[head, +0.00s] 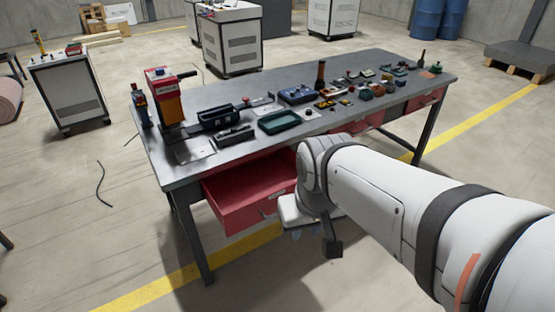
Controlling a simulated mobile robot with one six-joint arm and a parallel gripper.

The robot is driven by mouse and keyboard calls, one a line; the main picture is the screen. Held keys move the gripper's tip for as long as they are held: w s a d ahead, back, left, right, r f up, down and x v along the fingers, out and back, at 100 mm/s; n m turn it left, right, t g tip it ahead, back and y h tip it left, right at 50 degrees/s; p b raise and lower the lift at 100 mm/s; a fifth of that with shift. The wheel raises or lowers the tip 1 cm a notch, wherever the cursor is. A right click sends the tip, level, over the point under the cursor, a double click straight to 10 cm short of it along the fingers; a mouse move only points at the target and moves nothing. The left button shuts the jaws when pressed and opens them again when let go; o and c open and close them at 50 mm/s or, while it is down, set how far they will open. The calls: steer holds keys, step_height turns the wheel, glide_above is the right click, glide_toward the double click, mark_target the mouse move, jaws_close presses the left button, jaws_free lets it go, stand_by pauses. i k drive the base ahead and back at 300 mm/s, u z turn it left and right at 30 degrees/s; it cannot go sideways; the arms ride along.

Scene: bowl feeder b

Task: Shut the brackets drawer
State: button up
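A red drawer (235,209) under the left part of the workbench is pulled well out, and its inside looks empty from here. A small pale label shows on its front, too small to read, so I cannot tell if it is the brackets drawer. More red drawer fronts show under the bench in the middle (367,126) and at the right (425,101); my arm partly hides the middle ones. My gripper (333,248) hangs low in front of the bench, right of the open drawer and apparently apart from it. I cannot see both fingers clearly.
The grey workbench (232,145) carries a red and orange machine (168,105), a green tray (279,122) and many small parts. White cabinets (232,42) stand behind. A dark cable (103,185) lies on the floor at left. The floor in front of the drawer is clear.

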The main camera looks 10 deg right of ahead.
mark_target(241, 197)
steer(key=u, duration=0.25)
steer(key=i, duration=0.9)
steer(key=z, duration=1.85)
steer(key=k, duration=1.55)
steer(key=u, duration=0.85)
steer(key=i, duration=0.8)
steer(key=u, duration=0.05)
